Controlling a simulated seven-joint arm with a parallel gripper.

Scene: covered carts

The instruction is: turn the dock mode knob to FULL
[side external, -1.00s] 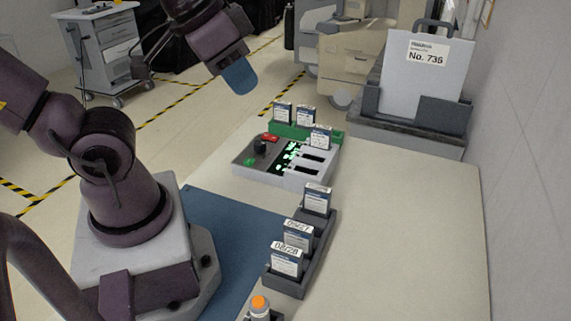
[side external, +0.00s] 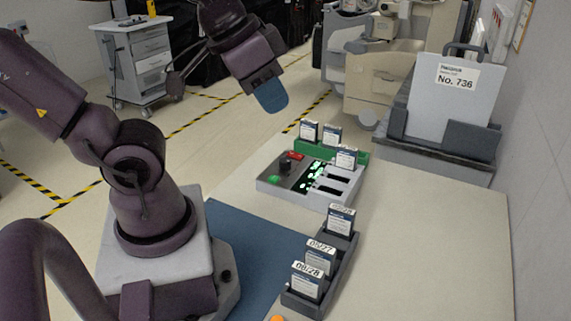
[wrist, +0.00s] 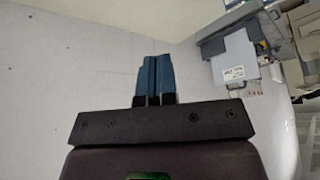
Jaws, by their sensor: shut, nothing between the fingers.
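The dock (side external: 268,183) is a grey box with a dark control panel on the table in the side external view. Its black mode knob (side external: 285,164) sits on the panel between a green button (side external: 274,179) and a red one (side external: 295,156). The knob's setting and any labels are too small to read. My gripper (side external: 271,96) is above and behind the dock, well clear of the knob. Its blue fingers are shut together with nothing between them, as the wrist view (wrist: 153,78) also shows. The wrist view does not show the dock.
A labelled card stands in a dock slot (side external: 346,157); two more stand in a green rack (side external: 358,153) behind. A dark rack (side external: 316,295) of labelled cards stands in front. A grey holder with a "No. 736" case (side external: 440,100) is at the back right. The table's right side is clear.

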